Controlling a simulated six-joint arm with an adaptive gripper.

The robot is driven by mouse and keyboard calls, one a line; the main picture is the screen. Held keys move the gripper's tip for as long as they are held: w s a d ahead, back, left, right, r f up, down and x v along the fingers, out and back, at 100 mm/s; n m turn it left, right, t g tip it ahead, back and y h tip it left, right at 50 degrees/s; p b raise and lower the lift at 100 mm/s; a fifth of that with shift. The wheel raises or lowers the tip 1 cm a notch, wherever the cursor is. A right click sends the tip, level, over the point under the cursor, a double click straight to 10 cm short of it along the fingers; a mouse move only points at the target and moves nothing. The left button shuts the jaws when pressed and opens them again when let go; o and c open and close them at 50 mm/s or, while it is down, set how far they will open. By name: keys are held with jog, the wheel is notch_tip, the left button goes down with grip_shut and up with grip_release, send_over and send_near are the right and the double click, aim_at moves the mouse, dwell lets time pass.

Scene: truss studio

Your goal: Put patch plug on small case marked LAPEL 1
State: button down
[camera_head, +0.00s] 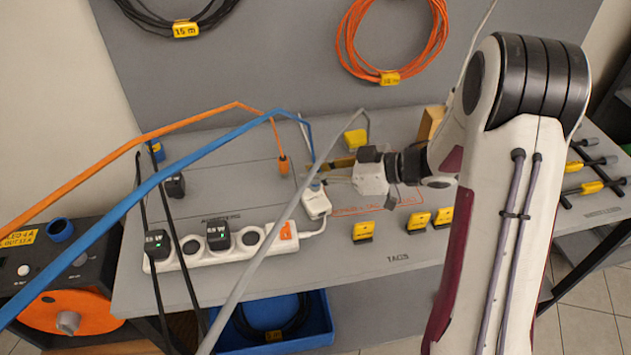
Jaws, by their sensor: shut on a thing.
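An orange plug (283,165) on an orange cable hangs to the left of the gripper.
A white power strip (190,262) with black adapters lies at the table's front left. Several yellow tags (363,231) stand front right. Blue, orange and grey (262,250) cables cross the near space. A blue bin (318,322) is below. The table's back left is mostly clear.

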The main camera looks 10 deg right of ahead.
jog(key=shift+f, duration=1.55)
jog(key=shift+f, duration=0.1)
jog(key=c, duration=1.9)
grip_release()
jog(key=shift+s+d+r, duration=0.15)
jog(key=shift+d+r, duration=0.15)
jog(key=shift+d, duration=0.05)
jog(key=v, duration=1.1)
jog(key=shift+s+d, duration=0.1)
